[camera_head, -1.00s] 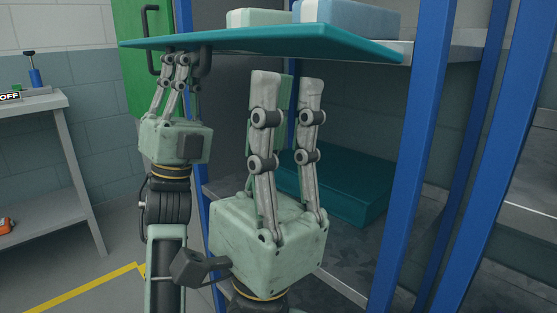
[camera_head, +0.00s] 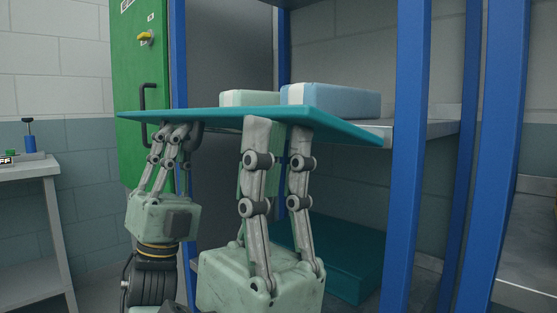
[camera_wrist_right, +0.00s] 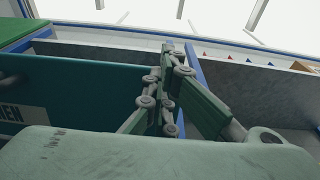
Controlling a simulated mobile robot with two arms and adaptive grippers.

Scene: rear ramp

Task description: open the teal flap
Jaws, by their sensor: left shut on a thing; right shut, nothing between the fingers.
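The teal flap (camera_head: 225,113) stands out nearly level at shelf height in the head view. Its underside, with a white label ending in "EN", shows in the right wrist view (camera_wrist_right: 85,85). My left gripper (camera_head: 177,130) is under the flap's left part, shut on its dark handle (camera_head: 197,134); the fingertips partly hide the grip. My right gripper (camera_head: 277,127) points up at the flap's near edge, shut and empty. Its fingers also show in the wrist view (camera_wrist_right: 172,48). I cannot tell whether its tips touch the flap.
A pale green case (camera_head: 250,97) and a light blue case (camera_head: 335,100) sit on the shelf behind the flap. Blue posts (camera_head: 408,170) frame the rack on the right. A teal box (camera_head: 345,265) lies below. A green cabinet (camera_head: 140,70) stands behind left, a workbench (camera_head: 30,172) far left.

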